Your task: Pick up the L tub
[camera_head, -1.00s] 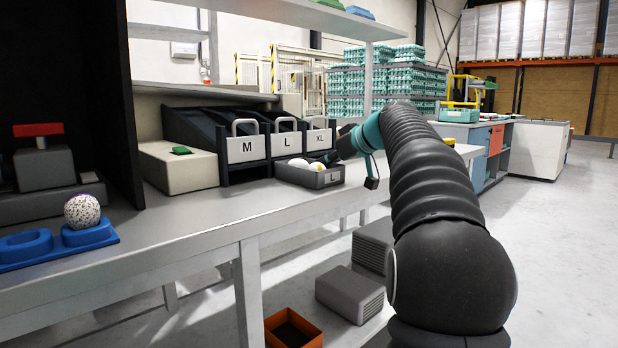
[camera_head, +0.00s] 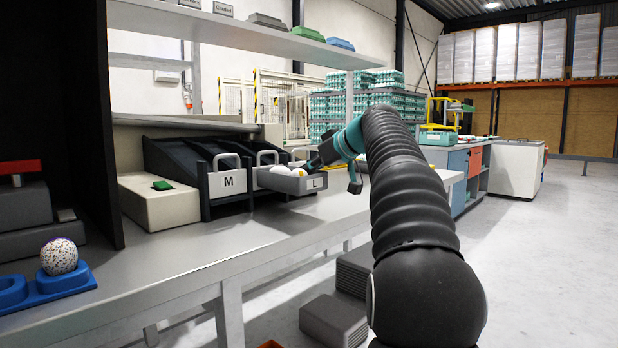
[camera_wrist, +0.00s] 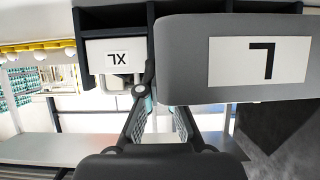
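The L tub (camera_head: 284,184) is a grey open tub with a white "L" label on its front and a few eggs (camera_head: 277,169) inside. In the head view it hangs above the table, in front of the tub rack. My gripper (camera_head: 316,163) is at its right end, shut on the tub wall. In the wrist view the tub (camera_wrist: 190,60) fills the upper right, with my gripper fingers (camera_wrist: 160,90) at its edge; the far fingertip is hidden behind the tub.
The dark rack holds the M tub (camera_head: 228,183); the XL tub (camera_wrist: 115,60) shows in the wrist view. A beige box (camera_head: 160,205) stands left of the rack. A speckled egg (camera_head: 59,256) sits in a blue holder (camera_head: 68,282). The table front (camera_head: 210,255) is clear.

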